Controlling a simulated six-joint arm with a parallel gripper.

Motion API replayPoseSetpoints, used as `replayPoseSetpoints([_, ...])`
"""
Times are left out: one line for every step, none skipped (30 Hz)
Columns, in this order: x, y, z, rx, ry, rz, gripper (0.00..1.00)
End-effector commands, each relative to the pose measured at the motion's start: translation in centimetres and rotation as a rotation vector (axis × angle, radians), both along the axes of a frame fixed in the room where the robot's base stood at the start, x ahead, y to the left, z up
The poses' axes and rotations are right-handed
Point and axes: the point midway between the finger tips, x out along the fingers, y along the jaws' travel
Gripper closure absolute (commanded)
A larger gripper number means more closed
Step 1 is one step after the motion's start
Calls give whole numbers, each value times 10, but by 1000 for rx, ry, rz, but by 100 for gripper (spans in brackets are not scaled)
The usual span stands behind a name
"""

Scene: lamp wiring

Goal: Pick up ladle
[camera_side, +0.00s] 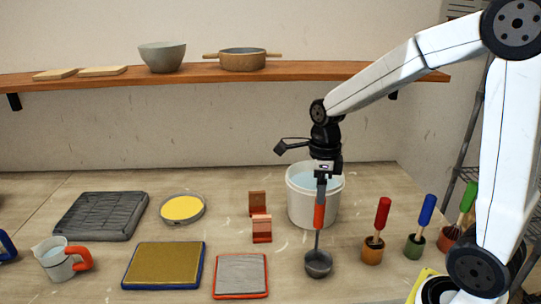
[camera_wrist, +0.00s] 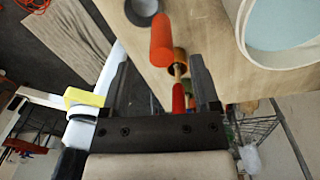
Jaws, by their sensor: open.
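The ladle has a dark round bowl (camera_side: 318,264), a thin dark shaft and an orange-red handle (camera_side: 319,215). In the side view its bowl is low at the table and its handle points up, in front of the white bucket. My gripper (camera_side: 322,182) points down at the top of the handle. In the wrist view the orange handle (camera_wrist: 162,42) shows near the gap between the two spread fingers, with the grey bowl (camera_wrist: 141,10) beyond it. My gripper (camera_wrist: 159,64) is open; I cannot tell whether a finger touches the handle.
The white bucket (camera_side: 307,208) with pale blue contents stands right behind the ladle. Several coloured-handled tools in small pots, such as the red one (camera_side: 382,218), stand to the right. Red blocks (camera_side: 261,228) and trays (camera_side: 240,276) lie left. A shelf (camera_side: 205,73) hangs above.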

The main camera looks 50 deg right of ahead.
Motion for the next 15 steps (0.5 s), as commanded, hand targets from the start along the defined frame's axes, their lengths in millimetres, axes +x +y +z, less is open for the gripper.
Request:
replayPoseSetpoints([0, 0, 0, 0, 0, 0, 21])
replayPoseSetpoints([0, 0, 0, 0, 0, 1, 21])
replayPoseSetpoints([0, 0, -1, 0, 0, 1, 21])
replayPoseSetpoints([0, 0, -1, 0, 0, 1, 21])
replayPoseSetpoints([0, 0, -2, 0, 1, 1, 21])
replayPoseSetpoints([-1, 0, -4, 1, 3, 1, 21])
replayPoseSetpoints([-1, 0, -6, 1, 3, 1, 21])
replayPoseSetpoints([-1, 0, -9, 1, 3, 1, 21])
replayPoseSetpoints([-1, 0, -12, 1, 3, 1, 21])
replayPoseSetpoints([-1, -1, -15, 1, 3, 0, 21])
replayPoseSetpoints([-2, -1, -19, 1, 3, 0, 21])
replayPoseSetpoints([-2, -1, -24, 1, 4, 0, 21])
replayPoseSetpoints([-2, -1, -27, 1, 4, 0, 21])
replayPoseSetpoints([-3, -1, -31, 1, 4, 1, 21])
replayPoseSetpoints([-3, -1, -36, 1, 4, 1, 21])
